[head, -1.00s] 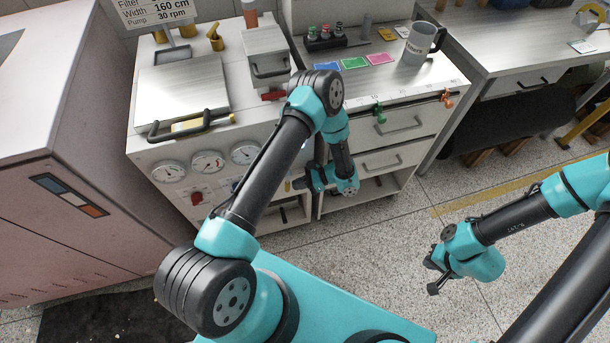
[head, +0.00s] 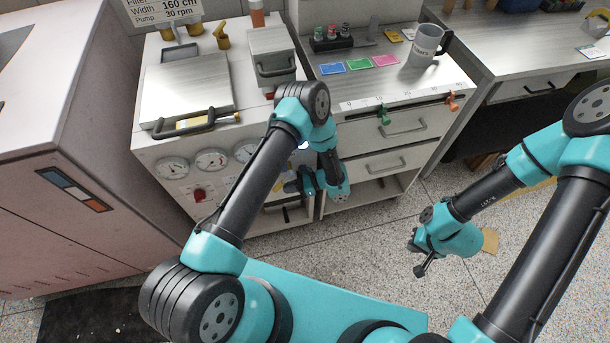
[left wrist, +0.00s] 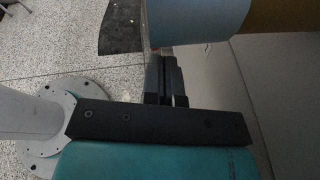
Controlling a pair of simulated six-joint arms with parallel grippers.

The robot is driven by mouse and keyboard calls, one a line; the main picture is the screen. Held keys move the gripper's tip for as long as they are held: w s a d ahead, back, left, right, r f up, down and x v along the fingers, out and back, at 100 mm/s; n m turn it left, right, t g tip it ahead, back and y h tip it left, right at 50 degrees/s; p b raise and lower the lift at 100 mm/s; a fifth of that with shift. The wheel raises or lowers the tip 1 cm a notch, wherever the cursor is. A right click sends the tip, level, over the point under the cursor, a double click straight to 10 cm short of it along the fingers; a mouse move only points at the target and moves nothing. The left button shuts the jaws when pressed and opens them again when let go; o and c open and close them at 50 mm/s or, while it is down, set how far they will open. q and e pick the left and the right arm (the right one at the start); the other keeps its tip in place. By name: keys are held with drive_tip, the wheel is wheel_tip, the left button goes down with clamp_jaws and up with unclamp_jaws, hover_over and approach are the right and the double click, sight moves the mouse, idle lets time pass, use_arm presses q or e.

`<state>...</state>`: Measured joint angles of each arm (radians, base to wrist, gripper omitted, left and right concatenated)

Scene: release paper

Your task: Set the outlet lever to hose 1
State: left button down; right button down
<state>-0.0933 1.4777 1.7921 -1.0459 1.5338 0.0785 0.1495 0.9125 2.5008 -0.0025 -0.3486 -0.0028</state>
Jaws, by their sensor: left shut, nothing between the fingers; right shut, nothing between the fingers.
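No lever marked as the outlet lever can be made out, and no hose 1 label is readable. A red part (head: 270,96) shows at the cabinet top's front edge, partly behind my left arm. A red knob (head: 199,194) sits on the cabinet front below the gauges. My left gripper (head: 291,187) is shut and empty in front of the cabinet's lower part, right of the red knob and lower than the red part. Its dark fingers show in the left wrist view (left wrist: 166,80). My right gripper (head: 416,258) is shut and empty over the floor at the right.
Several round gauges (head: 211,160) line the cabinet front, some hidden by my left arm. A plate with a black handle (head: 185,122) and a lidded metal box (head: 272,58) stand on top. A drawer unit (head: 392,130) carries a grey mug (head: 425,45). The floor (head: 375,232) between my grippers is clear.

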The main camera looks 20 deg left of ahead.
use_arm(q)
drive_tip(key=shift+a, duration=0.1)
drive_tip(key=shift+s, duration=0.1)
idle(0.4)
drive_tip(key=w+d+f, duration=0.2)
drive_tip(key=d, duration=0.4)
drive_tip(key=w+d+f, duration=0.2)
drive_tip(key=w+d, duration=0.1)
drive_tip(key=d, duration=0.3)
drive_tip(key=shift+w+f, duration=0.2)
drive_tip(key=shift+w, duration=0.05)
